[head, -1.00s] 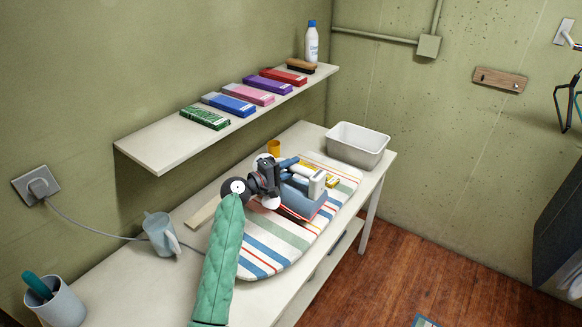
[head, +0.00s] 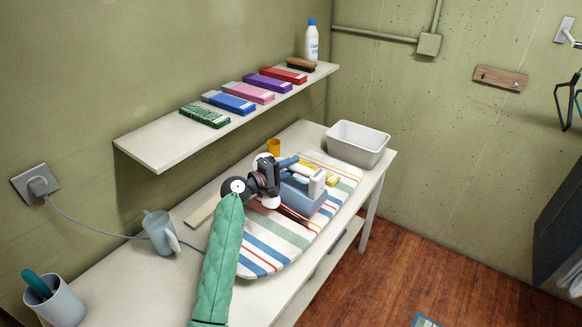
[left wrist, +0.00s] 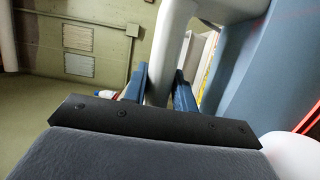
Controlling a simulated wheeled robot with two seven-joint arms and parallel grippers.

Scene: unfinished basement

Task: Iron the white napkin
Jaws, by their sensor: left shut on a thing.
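The blue iron (head: 301,198) with its pale grey handle is over the far half of the striped ironing board (head: 273,240). My left gripper (head: 290,170) is shut on the iron's handle. In the left wrist view the gripper's two blue fingers (left wrist: 160,93) stand on either side of the grey handle (left wrist: 166,55), and the iron's blue body (left wrist: 240,75) is at the right. I cannot make out the white napkin; the iron and my arm cover part of the board. I cannot tell whether the soleplate touches the board. My right gripper is not in view.
The board lies on a white table (head: 120,277). A grey-white tub (head: 357,146) stands at the far end, with an orange cup (head: 273,147) at the back. A pale blue jug (head: 160,234) and a cup (head: 58,304) stand nearer. A wall shelf (head: 160,146) holds several boxes above.

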